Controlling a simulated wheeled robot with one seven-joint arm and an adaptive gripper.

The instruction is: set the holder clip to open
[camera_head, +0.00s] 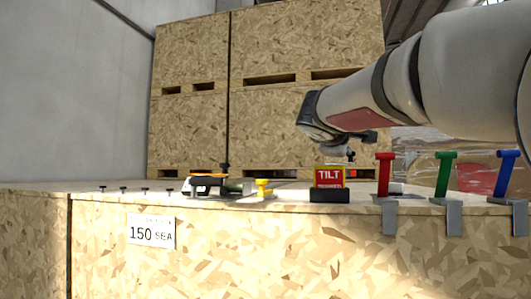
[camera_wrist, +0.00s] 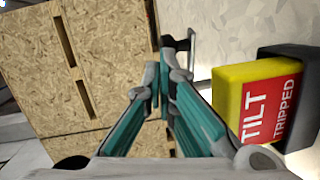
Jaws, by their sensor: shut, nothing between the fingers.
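My gripper (camera_head: 350,155) hangs from the wrist above and behind the tilt indicator in the head view. In the wrist view its teal fingers (camera_wrist: 163,80) are shut with nothing between them. A small black part with a thin grey bracket (camera_wrist: 191,48) lies just past the fingertips; I cannot tell whether it is the holder clip or whether the fingers touch it. A yellow fitting (camera_head: 262,187) stands on the crate left of the indicator in the head view. No part is clearly recognisable as the holder clip, so its setting cannot be told.
The red and yellow tilt indicator (camera_head: 329,178), reading TRIPPED in the wrist view (camera_wrist: 258,105), stands close right of the fingers there. Red (camera_head: 384,172), green (camera_head: 445,172) and blue (camera_head: 504,172) T-handles stand along the crate's (camera_head: 250,240) front edge. Stacked crates (camera_head: 270,100) rise behind.

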